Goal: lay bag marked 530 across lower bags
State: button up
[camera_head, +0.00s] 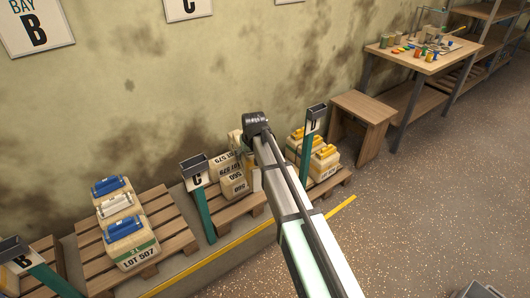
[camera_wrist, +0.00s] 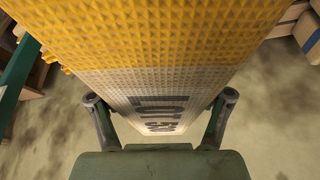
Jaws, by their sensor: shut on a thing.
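A bag (camera_wrist: 150,40) with a yellow ribbed part, a pale ribbed part and dark print fills the wrist view. The print reads "LOT 53" with the end unclear. My gripper (camera_wrist: 160,100) has one finger on each side of it and is shut on it. In the head view my gripper's end is mostly hidden behind my arm, above the pallets by the wall. A stack of pale lot-marked bags (camera_head: 233,184) stands on a pallet just left of my arm, partly hidden. The held bag is not clearly seen there.
Post C (camera_head: 197,185) stands in front of that stack, post D (camera_head: 311,130) right of my arm. Yellow-topped bags (camera_head: 325,160) lie beside post D. Blue- and white-topped bags (camera_head: 128,240) sit on the left pallet (camera_head: 165,218). A wooden stand (camera_head: 365,112) and workbench (camera_head: 425,62) are farther right.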

jog(key=w+a+f+n+p, duration=0.1)
jog(key=w+a+f+p, duration=0.1)
jog(key=w+a, duration=0.2)
jog(key=w+a+f+n+p, duration=0.1)
jog(key=w+a+f+p, duration=0.1)
jog(key=w, duration=0.6)
jog(key=w+a+f+n+y+p, duration=0.1)
jog(key=w+a+f, duration=0.3)
jog(key=w+a, duration=0.2)
jog(key=shift+w+a+f+p, duration=0.3)
jog(key=shift+a+p, duration=0.1)
jog(key=shift+a, duration=0.15)
notch_tip(320, 180, down, 7)
jog(key=b, duration=0.2)
jog(key=shift+f, duration=0.15)
jog(key=shift+f+b, duration=0.35)
jog(key=shift+f, duration=0.2)
dwell(0.4)
jog(key=o, duration=1.8)
jog(key=shift+c, duration=0.2)
